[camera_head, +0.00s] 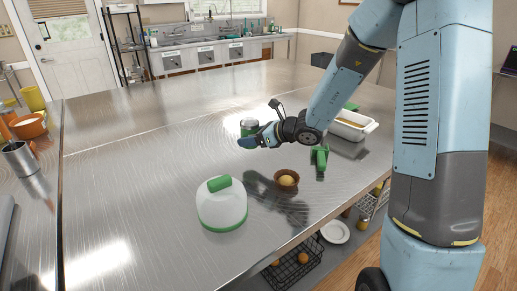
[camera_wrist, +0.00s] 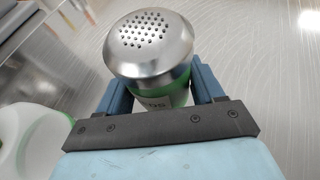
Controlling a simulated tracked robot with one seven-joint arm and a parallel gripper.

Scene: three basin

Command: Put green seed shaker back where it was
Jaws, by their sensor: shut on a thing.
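The green seed shaker (camera_wrist: 150,45) has a silver perforated cap and a green body with a partly hidden label. My gripper (camera_wrist: 160,92) is shut on its body, with one blue finger on each side. In the head view the shaker (camera_head: 249,126) is at the end of my gripper (camera_head: 258,136), over the middle of the steel table. Whether its base touches the table is hard to tell. The lower part of the shaker is hidden by my gripper.
A white and green lidded container (camera_head: 222,208) stands at the front. A small brown bowl (camera_head: 287,180) holds a yellowish round thing. A green tool (camera_head: 320,158) and a white tray (camera_head: 352,125) lie to the right. The steel table (camera_head: 130,160) is clear at left and behind.

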